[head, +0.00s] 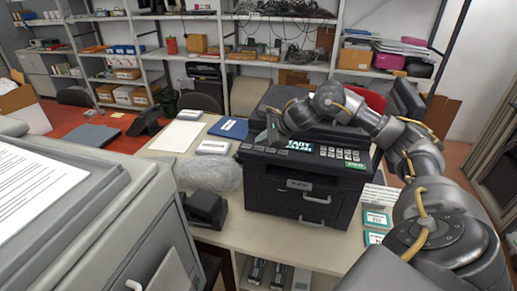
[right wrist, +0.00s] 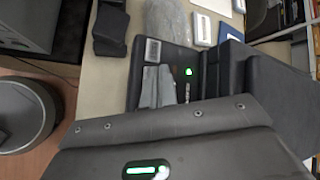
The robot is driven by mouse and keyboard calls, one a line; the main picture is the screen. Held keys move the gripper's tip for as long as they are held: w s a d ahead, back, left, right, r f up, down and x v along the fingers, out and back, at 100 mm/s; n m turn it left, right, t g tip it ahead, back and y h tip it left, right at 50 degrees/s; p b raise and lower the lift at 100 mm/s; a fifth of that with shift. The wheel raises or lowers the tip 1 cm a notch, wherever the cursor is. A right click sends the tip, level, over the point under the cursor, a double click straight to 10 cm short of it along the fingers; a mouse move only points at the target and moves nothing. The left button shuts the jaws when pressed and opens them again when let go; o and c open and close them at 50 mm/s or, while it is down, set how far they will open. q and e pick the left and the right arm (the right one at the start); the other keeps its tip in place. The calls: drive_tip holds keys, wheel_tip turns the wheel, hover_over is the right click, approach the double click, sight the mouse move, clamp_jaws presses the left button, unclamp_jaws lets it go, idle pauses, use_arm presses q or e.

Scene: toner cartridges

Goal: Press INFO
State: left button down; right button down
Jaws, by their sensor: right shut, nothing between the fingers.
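The black printer (head: 285,186) stands on the table in the middle of the head view. Its top front panel has a lit display (head: 300,146) and several small pale keys (head: 333,153); their lettering is too small to read, so I cannot tell which is INFO. My right gripper (head: 271,134) reaches over the printer from the right and points down at the left part of the panel. Its fingers are shut and empty; they also show in the right wrist view (right wrist: 157,88), over the dark panel. I cannot tell whether the tips touch a key. My left gripper is out of view.
A large grey machine (head: 95,215) fills the left foreground. A clear plastic bag (head: 209,174) and a black device (head: 205,209) lie left of the printer. Teal-white boxes (head: 376,219) lie to its right. Shelves stand behind.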

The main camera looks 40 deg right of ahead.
sight(261, 149)
drive_tip(key=shift+f, duration=0.15)
drive_tip(key=shift+f+b, duration=0.3)
drive_tip(key=shift+b, duration=0.2)
drive_tip(key=shift+f+b, duration=0.4)
drive_tip(key=shift+b, duration=0.05)
idle(0.7)
drive_tip(key=shift+r, duration=0.1)
drive_tip(key=shift+r+p, duration=0.55)
drive_tip(key=shift+r, duration=0.2)
drive_tip(key=shift+r+p, duration=1.95)
drive_tip(key=shift+r, duration=0.55)
drive_tip(key=shift+a+f, duration=0.1)
